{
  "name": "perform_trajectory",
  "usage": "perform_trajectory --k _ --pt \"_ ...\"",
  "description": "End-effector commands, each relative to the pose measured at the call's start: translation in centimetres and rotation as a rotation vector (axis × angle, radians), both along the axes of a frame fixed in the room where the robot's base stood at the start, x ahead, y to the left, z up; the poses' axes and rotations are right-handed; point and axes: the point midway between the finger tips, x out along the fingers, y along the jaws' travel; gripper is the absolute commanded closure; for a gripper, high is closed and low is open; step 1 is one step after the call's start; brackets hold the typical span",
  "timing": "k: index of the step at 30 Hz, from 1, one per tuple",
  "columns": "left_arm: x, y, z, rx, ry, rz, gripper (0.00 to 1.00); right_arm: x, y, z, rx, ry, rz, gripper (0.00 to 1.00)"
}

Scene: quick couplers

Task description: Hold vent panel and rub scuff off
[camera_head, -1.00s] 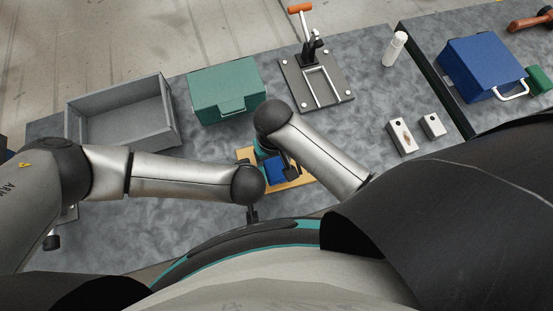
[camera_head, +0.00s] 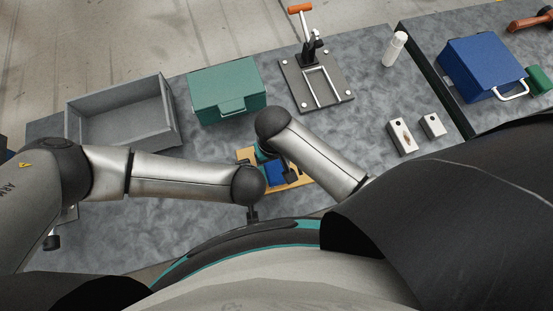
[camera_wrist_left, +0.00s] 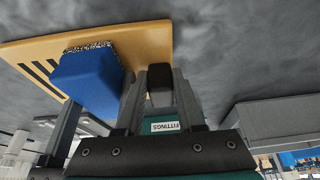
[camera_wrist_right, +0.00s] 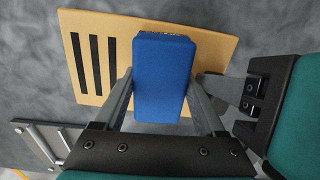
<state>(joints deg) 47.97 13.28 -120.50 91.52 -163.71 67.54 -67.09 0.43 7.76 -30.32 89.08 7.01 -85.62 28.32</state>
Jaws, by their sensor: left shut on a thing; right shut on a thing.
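The vent panel is a tan plate with several dark slots; it shows in the head view (camera_head: 301,182), the left wrist view (camera_wrist_left: 150,42) and the right wrist view (camera_wrist_right: 88,28). My left gripper (camera_wrist_right: 212,84) is shut on the panel's edge, on the side away from the slots. My right gripper (camera_wrist_right: 163,88) is shut on a blue block (camera_wrist_right: 163,75) with a speckled underside, which also shows in the left wrist view (camera_wrist_left: 88,80). The block lies against or just over the panel beside the slots; contact is unclear. No scuff is visible; the block covers part of the panel.
A grey open bin (camera_head: 120,140), a green case (camera_head: 228,92) and a toggle-clamp fixture (camera_head: 316,88) stand behind. A white bottle (camera_head: 394,49) and two small metal blocks (camera_head: 401,137) are to the right. A blue case (camera_head: 481,67) is farther right. Bare bench surrounds the panel.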

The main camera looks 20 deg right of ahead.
Motion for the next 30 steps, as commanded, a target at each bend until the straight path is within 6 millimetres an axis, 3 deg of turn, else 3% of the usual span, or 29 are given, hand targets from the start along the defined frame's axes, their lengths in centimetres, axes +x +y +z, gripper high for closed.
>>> perform_trajectory --k 6,30 --pt "-0.45 -0.22 -0.14 -0.004 0.008 -0.007 1.00 -0.03 0.78 0.13 0.007 0.001 0.002 0.86" --pt "-0.27 -0.28 -0.10 -0.007 0.005 -0.005 1.00 -0.72 0.58 0.27 0.012 0.006 0.005 0.86"
